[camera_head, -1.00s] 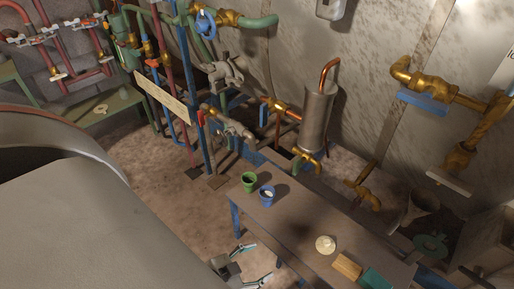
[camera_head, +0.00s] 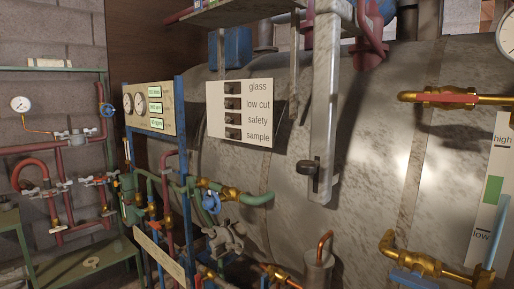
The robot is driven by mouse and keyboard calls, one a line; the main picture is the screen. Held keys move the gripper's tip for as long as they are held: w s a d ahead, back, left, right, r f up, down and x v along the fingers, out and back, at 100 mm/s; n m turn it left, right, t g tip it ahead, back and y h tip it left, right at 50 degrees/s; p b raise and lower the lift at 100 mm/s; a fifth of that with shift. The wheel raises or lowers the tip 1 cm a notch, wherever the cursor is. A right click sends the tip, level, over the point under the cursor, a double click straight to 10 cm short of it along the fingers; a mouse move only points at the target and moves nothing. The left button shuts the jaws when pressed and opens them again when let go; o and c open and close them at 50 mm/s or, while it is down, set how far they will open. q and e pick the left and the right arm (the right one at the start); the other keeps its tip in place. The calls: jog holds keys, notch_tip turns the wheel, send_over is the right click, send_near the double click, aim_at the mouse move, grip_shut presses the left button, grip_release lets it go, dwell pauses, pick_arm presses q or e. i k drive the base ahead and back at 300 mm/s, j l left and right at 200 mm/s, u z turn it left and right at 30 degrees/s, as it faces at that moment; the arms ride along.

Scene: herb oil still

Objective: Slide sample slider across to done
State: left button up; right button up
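A pale panel (camera_head: 216,120) is fixed on the large metal vessel near the middle of the head view. It has a column of dark sliders beside the labels "glass", "low cut", "safety" and "sample". The sample slider (camera_head: 233,134) is the lowest, just left of its label. It is too small to tell which end of its travel it is at, and no "done" mark can be made out. Neither of my grippers is in view.
A vertical metal post (camera_head: 325,100) with a dark knob (camera_head: 309,167) stands right of the panel. Green and brass piping (camera_head: 240,197) runs below it. A gauge board (camera_head: 163,96) on blue posts is to the left. A shelf (camera_head: 240,14) overhangs above.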

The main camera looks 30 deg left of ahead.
aim_at(230, 133)
jog(key=j+u, duration=0.1)
jog(key=u, duration=1.1)
